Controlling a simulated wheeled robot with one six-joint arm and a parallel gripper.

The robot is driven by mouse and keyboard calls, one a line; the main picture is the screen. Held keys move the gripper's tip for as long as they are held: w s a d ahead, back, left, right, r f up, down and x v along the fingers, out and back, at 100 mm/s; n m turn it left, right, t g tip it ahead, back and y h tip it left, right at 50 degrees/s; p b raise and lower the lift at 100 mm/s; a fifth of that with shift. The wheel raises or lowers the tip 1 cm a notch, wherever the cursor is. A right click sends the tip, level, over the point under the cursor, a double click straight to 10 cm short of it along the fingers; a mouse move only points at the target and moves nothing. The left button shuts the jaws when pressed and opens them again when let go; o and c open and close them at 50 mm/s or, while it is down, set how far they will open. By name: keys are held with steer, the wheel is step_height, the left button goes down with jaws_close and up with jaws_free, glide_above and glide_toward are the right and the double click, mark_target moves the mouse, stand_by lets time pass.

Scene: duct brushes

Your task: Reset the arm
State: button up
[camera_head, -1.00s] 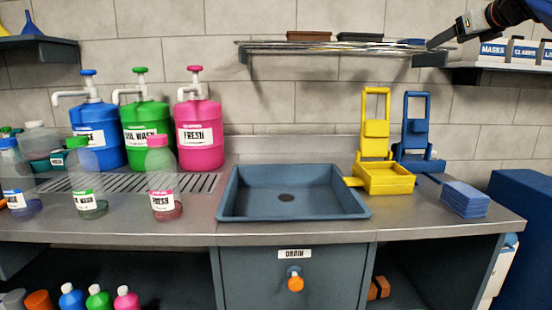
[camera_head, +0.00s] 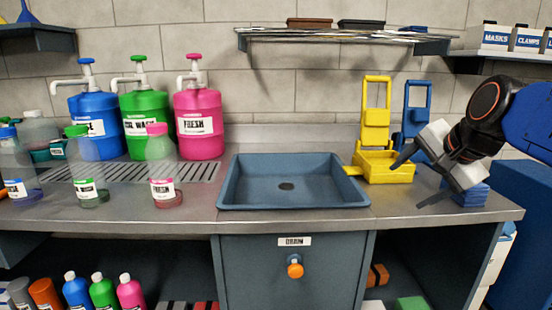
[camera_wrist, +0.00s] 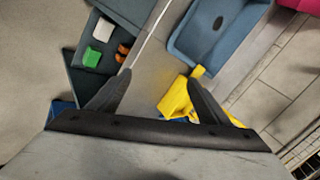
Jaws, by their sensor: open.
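My gripper (camera_head: 411,178) is at the right of the head view, above the right end of the counter. Its two dark fingers are spread apart with nothing between them. In the wrist view the open fingers (camera_wrist: 158,98) point toward the counter, with the yellow holder (camera_wrist: 176,100) seen beyond them. In the head view the yellow holder (camera_head: 385,167) and the blue holder (camera_head: 414,112) stand just left of and behind my gripper.
The empty sink basin (camera_head: 230,205) is mid-counter. Blue (camera_head: 86,143), green (camera_head: 150,145) and pink (camera_head: 203,148) pump jugs stand at the left, with small bottles in front. A wall shelf (camera_head: 345,43) hangs above. Labelled boxes (camera_head: 494,37) sit upper right.

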steer(key=s+a+f+n+g, duration=0.1)
steer(key=s+f+n, duration=0.5)
steer(key=f, duration=0.5)
steer(key=s+f+n+g+h, duration=0.1)
steer(key=s+f+n+g, duration=0.1)
steer(key=s+f+n, duration=0.4)
steer(key=s+f, duration=0.4)
steer(key=s, duration=0.1)
steer(key=shift+s+a+f, duration=0.3)
steer(key=shift+a+f, duration=0.05)
steer(key=shift+f, duration=0.05)
